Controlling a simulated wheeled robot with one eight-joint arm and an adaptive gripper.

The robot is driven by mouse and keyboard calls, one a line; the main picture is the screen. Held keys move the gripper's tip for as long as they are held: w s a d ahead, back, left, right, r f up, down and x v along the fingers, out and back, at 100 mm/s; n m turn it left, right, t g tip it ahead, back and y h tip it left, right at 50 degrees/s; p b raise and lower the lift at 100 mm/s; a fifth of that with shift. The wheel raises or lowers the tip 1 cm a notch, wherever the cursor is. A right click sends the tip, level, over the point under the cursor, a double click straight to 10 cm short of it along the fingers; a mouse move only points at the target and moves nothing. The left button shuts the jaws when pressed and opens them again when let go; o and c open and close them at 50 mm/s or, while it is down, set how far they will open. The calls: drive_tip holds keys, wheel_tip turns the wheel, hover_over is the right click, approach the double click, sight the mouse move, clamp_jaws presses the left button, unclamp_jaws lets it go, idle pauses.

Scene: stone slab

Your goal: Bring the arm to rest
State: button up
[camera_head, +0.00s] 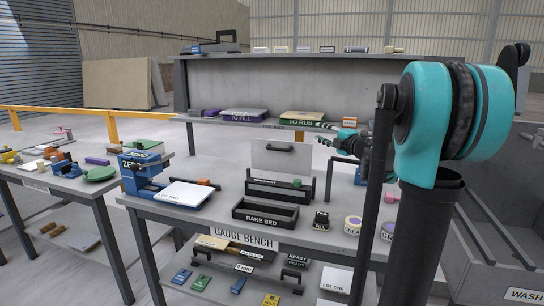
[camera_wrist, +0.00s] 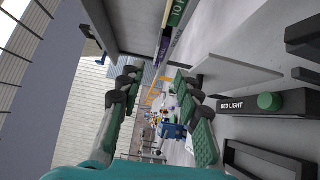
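My arm, teal and black, stands at the right of the head view and reaches over the far side of the gauge bench (camera_head: 215,222). My gripper (camera_head: 328,134) is in the air, just below and in front of the upper shelf, to the right of the upright grey plate (camera_head: 280,157). In the wrist view my gripper (camera_wrist: 158,112) has its green-padded fingers spread apart. Nothing is held between them; only distant background shows there.
The upper shelf (camera_head: 215,124) with trays and blocks is close to my gripper. A bed light box (camera_wrist: 262,103) with a green button lies to its right in the wrist view. The rake bed (camera_head: 265,218), blue zero device (camera_head: 142,180) and small labelled parts stand on the bench.

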drive_tip(key=s+d+f+m+t+h, duration=0.25)
drive_tip(key=s+d+m+h, duration=0.35)
drive_tip(key=d+m+h, duration=0.5)
drive_tip(key=s+f+m+g+h, duration=0.3)
drive_tip(key=s+f+m+g, duration=0.2)
drive_tip(key=s+f+m, duration=0.5)
drive_tip(key=s+a+f+m+g+y, duration=0.1)
drive_tip(key=s+a+f+g, duration=0.3)
drive_tip(key=s+f, duration=0.7)
drive_tip(key=s+a+f+m+g+y, duration=0.2)
drive_tip(key=s+a+f+g+y, duration=0.2)
drive_tip(key=s+a+f, duration=0.3)
drive_tip(key=s+f+g, duration=0.1)
drive_tip(key=s+f, duration=0.3)
drive_tip(key=s, duration=0.1)
drive_tip(key=shift+s+f, duration=0.25)
drive_tip(key=shift+f, duration=0.15)
